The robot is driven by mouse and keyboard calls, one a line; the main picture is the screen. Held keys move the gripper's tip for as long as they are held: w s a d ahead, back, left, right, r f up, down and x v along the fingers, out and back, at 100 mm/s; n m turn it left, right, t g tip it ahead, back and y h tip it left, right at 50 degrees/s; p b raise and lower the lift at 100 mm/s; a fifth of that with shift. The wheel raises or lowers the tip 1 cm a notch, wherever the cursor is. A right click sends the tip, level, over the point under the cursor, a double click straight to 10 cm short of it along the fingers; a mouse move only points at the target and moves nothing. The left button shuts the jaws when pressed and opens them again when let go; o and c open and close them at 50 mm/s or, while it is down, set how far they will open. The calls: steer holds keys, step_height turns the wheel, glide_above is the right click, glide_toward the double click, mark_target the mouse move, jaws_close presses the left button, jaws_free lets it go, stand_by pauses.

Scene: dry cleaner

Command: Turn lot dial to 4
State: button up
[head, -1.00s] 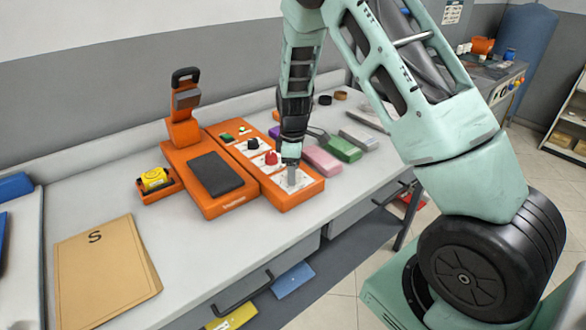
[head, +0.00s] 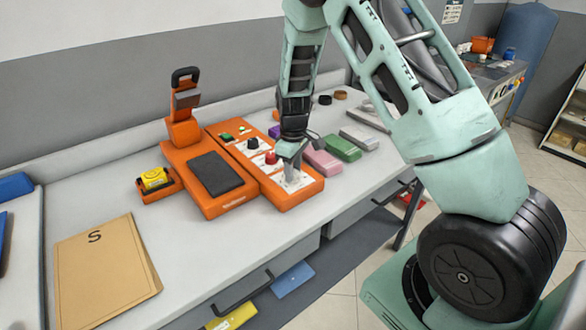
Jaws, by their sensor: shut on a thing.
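An orange control panel (head: 308,189) lies on the counter with white label plates along its top. A black knob (head: 253,144) and a red knob (head: 271,158) stand on it, both clear of my gripper. My gripper (head: 291,175) points down at the panel's near right end, beyond the red knob. It is shut on the dial there, which I take as the lot dial. The fingers hide most of that dial. Its pointer and the plate's numbers are too small or covered to read.
An orange press-like device (head: 232,199) with an upright handle adjoins the panel on the left. A yellow item sits in an orange holder (head: 159,195). A tan folder marked S (head: 105,270) lies at front left. Pink (head: 322,163) and green (head: 342,149) blocks lie close right.

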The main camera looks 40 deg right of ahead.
steer(key=m, duration=0.7)
steer(key=shift+w+r+p, duration=0.1)
steer(key=shift+p, duration=0.3)
steer(key=m+p, duration=0.1)
steer(key=m, duration=0.5)
steer(key=shift+m, duration=0.4)
steer(key=m+p, duration=0.1)
steer(key=m, duration=0.3)
steer(key=shift+r, duration=0.1)
steer(key=m+p, duration=0.1)
steer(key=m, duration=0.3)
steer(key=shift+m+p, duration=0.3)
steer(key=shift+p, duration=0.1)
steer(key=o, duration=1)
